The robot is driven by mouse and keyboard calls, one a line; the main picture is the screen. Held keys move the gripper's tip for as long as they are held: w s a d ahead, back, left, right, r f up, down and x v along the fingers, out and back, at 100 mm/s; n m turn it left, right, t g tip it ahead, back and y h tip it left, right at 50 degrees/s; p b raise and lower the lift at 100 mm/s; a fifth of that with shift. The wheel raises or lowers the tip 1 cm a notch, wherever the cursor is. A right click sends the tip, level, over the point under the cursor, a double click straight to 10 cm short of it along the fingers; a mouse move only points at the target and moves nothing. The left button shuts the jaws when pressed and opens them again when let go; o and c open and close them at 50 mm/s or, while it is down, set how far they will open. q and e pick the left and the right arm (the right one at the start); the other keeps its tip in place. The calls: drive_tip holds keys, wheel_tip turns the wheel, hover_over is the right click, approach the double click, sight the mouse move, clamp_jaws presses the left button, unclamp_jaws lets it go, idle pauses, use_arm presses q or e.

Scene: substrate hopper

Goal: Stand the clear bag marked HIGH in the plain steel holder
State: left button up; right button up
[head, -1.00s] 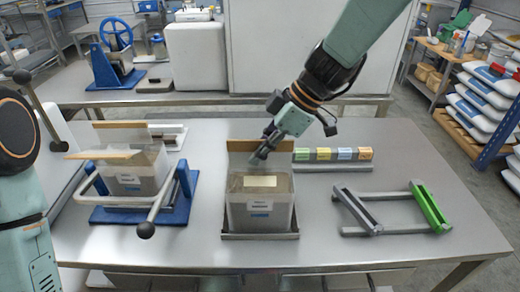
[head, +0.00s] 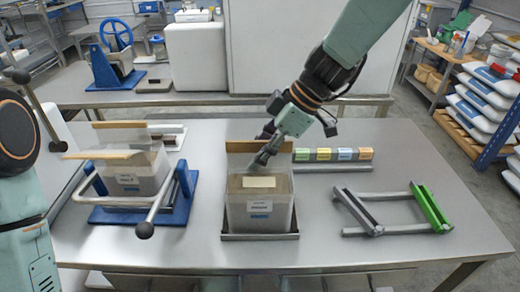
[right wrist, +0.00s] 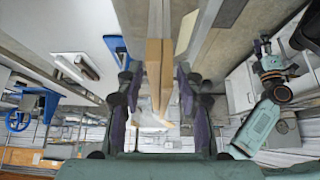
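A clear bag (head: 260,216) stands upright in a plain steel tray (head: 260,237) at the table's middle. Its small label is too small to read. A tan strip (head: 258,146) rises at its back edge. My right gripper (head: 261,158) is above the bag's back edge, beside this strip. In the right wrist view, its dark fingers (right wrist: 160,95) are apart, with tan strips between them and gaps on both sides. Another clear bag (head: 132,184) stands in a blue-based holder (head: 100,214) at left. My left gripper (right wrist: 262,44) shows small in the right wrist view, its fingers unclear.
An empty frame with a grey bar (head: 357,211) and a green bar (head: 431,207) lies at right. A rail with several coloured tags (head: 335,155) stands behind it. The bare table (head: 400,150) is free around these.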

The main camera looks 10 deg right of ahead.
drive_tip(key=shift+d+r, duration=0.15)
drive_tip(key=shift+r, duration=0.1)
drive_tip(key=v, duration=1.1)
drive_tip(key=shift+r, duration=0.2)
drive_tip(key=shift+s+d, duration=0.1)
